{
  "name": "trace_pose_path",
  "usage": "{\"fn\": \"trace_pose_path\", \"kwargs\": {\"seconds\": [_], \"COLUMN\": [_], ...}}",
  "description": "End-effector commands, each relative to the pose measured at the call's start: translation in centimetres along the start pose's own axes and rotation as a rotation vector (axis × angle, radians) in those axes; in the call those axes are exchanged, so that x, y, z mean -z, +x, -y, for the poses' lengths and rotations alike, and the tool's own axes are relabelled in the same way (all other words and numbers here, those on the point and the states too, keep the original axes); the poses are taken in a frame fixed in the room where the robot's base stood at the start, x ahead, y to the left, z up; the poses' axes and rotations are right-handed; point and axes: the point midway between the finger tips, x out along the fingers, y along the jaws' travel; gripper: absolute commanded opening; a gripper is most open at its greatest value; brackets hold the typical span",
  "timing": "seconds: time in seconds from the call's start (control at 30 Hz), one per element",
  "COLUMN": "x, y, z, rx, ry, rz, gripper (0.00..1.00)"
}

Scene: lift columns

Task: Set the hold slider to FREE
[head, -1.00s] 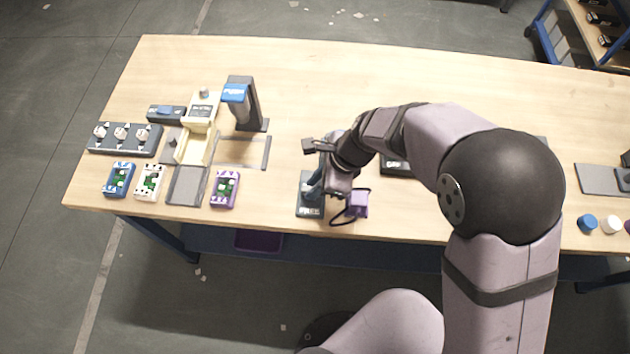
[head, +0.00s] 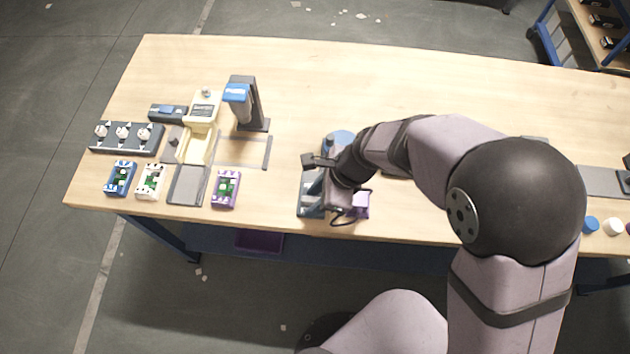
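I cannot tell for certain which part is the hold slider; no FREE marking is readable. A small dark box with a blue piece on top (head: 167,112) lies at the back left, next to the cream fixture. A dark base plate with a blue-grey upright part (head: 311,200) stands near the table's front edge. My gripper (head: 318,172) is low over this base plate, close to its upright part. My wrist and the gripper's own dark parts hide the contact, so touching or apart is unclear, as is the finger opening.
A column with a blue head (head: 240,94) and a cream fixture (head: 204,110) stand at left. A panel with several knobs (head: 126,138) and blue, white and purple units (head: 227,188) lie nearby. A blue round object (head: 338,139) is just behind my wrist. The table's back middle is clear.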

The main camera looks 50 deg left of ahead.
Motion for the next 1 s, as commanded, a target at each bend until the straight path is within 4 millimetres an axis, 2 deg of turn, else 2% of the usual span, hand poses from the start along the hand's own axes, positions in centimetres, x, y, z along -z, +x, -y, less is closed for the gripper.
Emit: {"fn": "trace_pose_path", "kwargs": {"seconds": [0.37,0.8,1.0], "x": [0.0,0.0,0.0], "y": [-0.6,-5.9,-7.2], "z": [0.2,0.2,0.1], "rx": [0.007,0.007,0.005], "ry": [-0.002,-0.002,-0.001], "rz": [0.001,0.001,0.0], "gripper": [0.33,0.33,0.33]}}
